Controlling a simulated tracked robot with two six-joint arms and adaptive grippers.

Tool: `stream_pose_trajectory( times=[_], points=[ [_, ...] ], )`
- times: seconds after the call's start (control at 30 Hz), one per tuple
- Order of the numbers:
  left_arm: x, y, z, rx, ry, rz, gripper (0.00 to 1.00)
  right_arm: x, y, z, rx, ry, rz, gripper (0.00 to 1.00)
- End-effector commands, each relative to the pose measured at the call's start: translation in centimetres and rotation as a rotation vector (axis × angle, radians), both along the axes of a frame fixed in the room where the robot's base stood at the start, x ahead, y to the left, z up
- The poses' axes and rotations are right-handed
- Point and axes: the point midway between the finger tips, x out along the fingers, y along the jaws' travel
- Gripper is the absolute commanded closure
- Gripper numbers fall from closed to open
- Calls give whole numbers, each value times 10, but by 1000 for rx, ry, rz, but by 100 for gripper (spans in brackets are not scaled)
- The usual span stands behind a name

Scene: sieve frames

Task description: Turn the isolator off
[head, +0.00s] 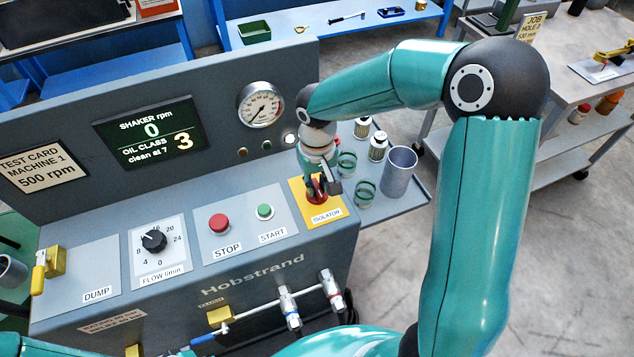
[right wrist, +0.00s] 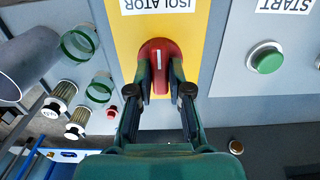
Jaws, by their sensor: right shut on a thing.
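The isolator is a red rotary handle (right wrist: 160,58) with a white mark, on a yellow plate (right wrist: 124,18) labelled ISOLATOR. In the head view the yellow plate (head: 334,208) is at the right end of the control panel, and the red handle (head: 318,197) is partly hidden by my gripper. My right gripper (right wrist: 161,90) is shut on the red handle, with one finger on each side of it. In the head view my right gripper (head: 320,186) reaches down onto the plate from above. The handle's white mark runs along the plate's length in the right wrist view. My left gripper is not in view.
The green START button (head: 265,211) and red STOP button (head: 219,223) sit left of the isolator. Glass jars (head: 365,193) and a grey metal cup (head: 399,172) stand on the right shelf. The display (head: 151,132) reads shaker rpm 0, oil class 3.

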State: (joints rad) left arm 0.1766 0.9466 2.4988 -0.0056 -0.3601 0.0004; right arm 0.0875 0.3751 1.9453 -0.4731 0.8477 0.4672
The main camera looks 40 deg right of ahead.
Motion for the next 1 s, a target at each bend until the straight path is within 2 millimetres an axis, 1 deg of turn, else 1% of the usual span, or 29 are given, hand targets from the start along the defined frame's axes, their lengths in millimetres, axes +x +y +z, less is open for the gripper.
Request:
stream_pose_trajectory(
  times=[0.27, 0.47, 0.67, 1.0],
  points=[
    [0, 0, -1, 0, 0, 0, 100, 0, 0, 0, 1, -1, 38, 100],
    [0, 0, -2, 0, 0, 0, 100, 0, 0, 0, 0, -1, 135, 100],
    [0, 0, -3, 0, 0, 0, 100, 0, 0, 1, 0, -1, 291, 100],
    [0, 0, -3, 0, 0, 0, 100, 0, 0, 1, 0, -2, 612, 100]
  ],
)
